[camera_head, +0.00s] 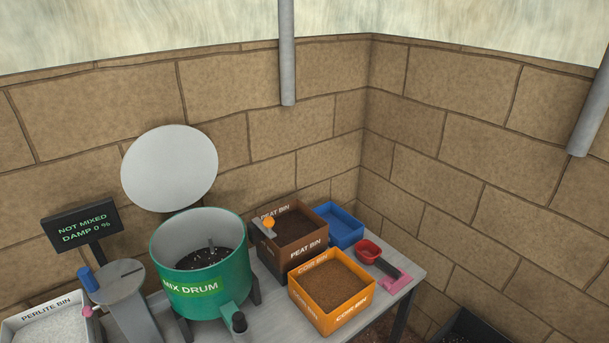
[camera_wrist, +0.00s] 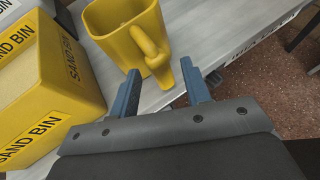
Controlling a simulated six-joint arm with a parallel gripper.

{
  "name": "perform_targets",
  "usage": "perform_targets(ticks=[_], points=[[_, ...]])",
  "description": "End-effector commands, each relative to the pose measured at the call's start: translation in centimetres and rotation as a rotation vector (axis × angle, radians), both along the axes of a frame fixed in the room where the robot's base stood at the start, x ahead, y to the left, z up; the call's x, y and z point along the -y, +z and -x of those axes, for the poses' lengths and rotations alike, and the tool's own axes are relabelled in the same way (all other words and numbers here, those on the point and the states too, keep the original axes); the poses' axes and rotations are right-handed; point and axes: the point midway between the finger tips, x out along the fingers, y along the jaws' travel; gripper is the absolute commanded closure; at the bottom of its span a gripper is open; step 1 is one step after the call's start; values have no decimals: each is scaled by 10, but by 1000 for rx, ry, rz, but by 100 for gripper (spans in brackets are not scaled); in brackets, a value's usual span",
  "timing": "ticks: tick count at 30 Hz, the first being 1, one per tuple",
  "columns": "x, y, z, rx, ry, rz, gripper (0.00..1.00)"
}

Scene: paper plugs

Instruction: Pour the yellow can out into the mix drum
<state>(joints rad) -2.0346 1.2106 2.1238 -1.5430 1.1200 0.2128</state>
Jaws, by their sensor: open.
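The yellow can (camera_wrist: 115,27) stands on the table in the wrist view, at the top middle. Its looped handle (camera_wrist: 151,52) points toward me. My gripper (camera_wrist: 160,70) is open, with its two blue fingers on either side of the handle; I cannot tell whether they touch it. The can's contents are not clear. The green mix drum (camera_head: 178,286) stands on the table in the head view, open at the top, with dark material inside. A round grey lid (camera_head: 170,168) is raised behind it. The head view shows neither the can nor my gripper.
A yellow sand bin (camera_wrist: 66,82) is close to the left of the can. Around the drum are a white perlite bin (camera_head: 20,318), brown peat bin (camera_head: 299,254), orange coir bin (camera_head: 329,310), blue tray (camera_head: 347,232) and red scoop (camera_head: 368,253). A screen (camera_head: 82,226) reads "NOT MIXED, DAMP 0 %".

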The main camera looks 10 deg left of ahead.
Motion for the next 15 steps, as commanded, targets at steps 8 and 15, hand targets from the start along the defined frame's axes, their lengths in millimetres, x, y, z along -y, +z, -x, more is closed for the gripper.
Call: perform_targets(ticks=[8, 15], points=[[-3, -5, -11, 1, -3, 0, 56], [-8, -11, -22, 1, -1, -1, 56]])
